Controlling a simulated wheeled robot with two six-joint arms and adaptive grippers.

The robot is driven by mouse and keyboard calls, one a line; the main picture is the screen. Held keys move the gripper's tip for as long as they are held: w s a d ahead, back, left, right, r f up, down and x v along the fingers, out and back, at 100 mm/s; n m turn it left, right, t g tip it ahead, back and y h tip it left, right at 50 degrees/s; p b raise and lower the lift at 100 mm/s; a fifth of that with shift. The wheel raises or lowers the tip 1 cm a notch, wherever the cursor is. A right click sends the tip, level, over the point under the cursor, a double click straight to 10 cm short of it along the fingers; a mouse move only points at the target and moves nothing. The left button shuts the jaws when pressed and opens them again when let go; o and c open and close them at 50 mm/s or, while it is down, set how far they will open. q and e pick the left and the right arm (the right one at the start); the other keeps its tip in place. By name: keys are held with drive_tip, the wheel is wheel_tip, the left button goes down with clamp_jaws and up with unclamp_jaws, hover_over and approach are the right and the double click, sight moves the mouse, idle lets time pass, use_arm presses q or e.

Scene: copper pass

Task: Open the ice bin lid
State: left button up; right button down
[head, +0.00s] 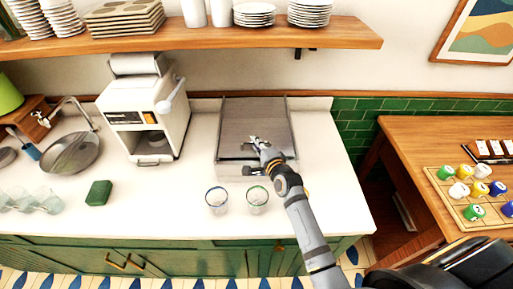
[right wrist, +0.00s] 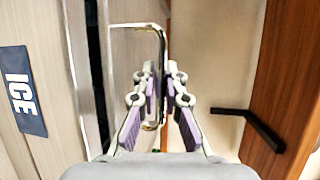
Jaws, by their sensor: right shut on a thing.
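The ice bin (head: 228,172) is a pale grey box on the white counter. Its label "ICE" (right wrist: 22,92) shows on its front in the right wrist view. The grey metal lid (head: 258,115) covers the top, and a dark gap shows between its front edge and the bin, so it looks slightly raised. My right gripper (head: 258,143) is at the lid's front. In the right wrist view its purple-padded fingers (right wrist: 163,80) are shut on the thin metal lid handle (right wrist: 138,26). My left gripper is not in view.
Two clear glasses (head: 217,201) (head: 257,200) stand just before the bin. A white machine (head: 150,105) with a lever stands to its left. A wooden shelf (head: 190,38) with plates runs above, with a dark bracket (head: 297,54) behind the bin.

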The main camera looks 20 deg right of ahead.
sight(256, 126)
drive_tip(key=w+d+b, duration=0.1)
drive_tip(key=w, duration=0.2)
drive_tip(key=w+d, duration=0.1)
drive_tip(key=w, duration=0.3)
drive_tip(key=w+d+b, duration=0.1)
drive_tip(key=w, duration=0.3)
drive_tip(key=shift+d+f+b, duration=0.15)
drive_tip(key=shift+b, duration=0.15)
drive_tip(key=shift+w+d, duration=0.15)
drive_tip(key=shift+w, duration=0.55)
drive_tip(key=c, duration=1.7)
unclamp_jaws()
drive_tip(key=shift+s, duration=0.1)
drive_tip(key=v, duration=1.2)
